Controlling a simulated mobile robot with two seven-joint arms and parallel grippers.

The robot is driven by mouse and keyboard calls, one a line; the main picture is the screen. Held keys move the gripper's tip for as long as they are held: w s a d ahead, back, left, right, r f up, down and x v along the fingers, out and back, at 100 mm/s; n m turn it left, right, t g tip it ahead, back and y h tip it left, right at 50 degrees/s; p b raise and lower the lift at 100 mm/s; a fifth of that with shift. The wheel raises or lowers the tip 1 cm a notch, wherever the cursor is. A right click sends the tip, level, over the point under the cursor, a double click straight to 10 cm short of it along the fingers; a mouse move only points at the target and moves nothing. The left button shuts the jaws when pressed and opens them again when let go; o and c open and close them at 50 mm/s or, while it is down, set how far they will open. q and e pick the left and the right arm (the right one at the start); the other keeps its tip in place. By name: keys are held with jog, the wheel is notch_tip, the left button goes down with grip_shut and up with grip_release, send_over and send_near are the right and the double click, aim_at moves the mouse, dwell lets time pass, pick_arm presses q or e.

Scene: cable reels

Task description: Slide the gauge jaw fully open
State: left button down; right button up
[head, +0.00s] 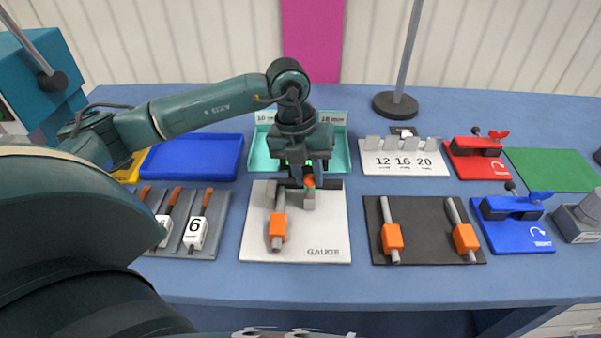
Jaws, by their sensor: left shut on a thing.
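The gauge is a pale board (325,228) marked GAUGE at the middle of the table. A dark bar runs along its back edge. The gauge jaw (309,200) is a grey block below the bar, with an orange-red knob at its top. My left gripper (308,181) points down over the back of the board and is shut on the gauge jaw at the knob. Its fingers partly hide the jaw and bar. A grey rod with an orange tag (278,229) lies on the board left of the jaw. My right gripper is not in view.
A teal tray (340,150) stands behind the gauge. A rack with rods and a "6" tag (209,226) is left. A dark board (427,245) with two orange-tagged rods is right, below a 12-16-20 holder (405,170). Red (480,172) and blue (520,240) fixtures stand farther right.

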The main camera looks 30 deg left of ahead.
pick_arm(q)
jog(key=shift+w+d, duration=0.1)
jog(key=shift+d, duration=0.2)
jog(key=shift+a, duration=0.1)
jog(key=c, duration=1.2)
grip_release()
jog(key=r, duration=0.4)
jog(key=a+r, duration=0.1)
jog(key=r, duration=0.3)
jog(key=s+a+r+b, duration=0.1)
jog(key=r, duration=0.4)
jog(key=shift+a, duration=0.2)
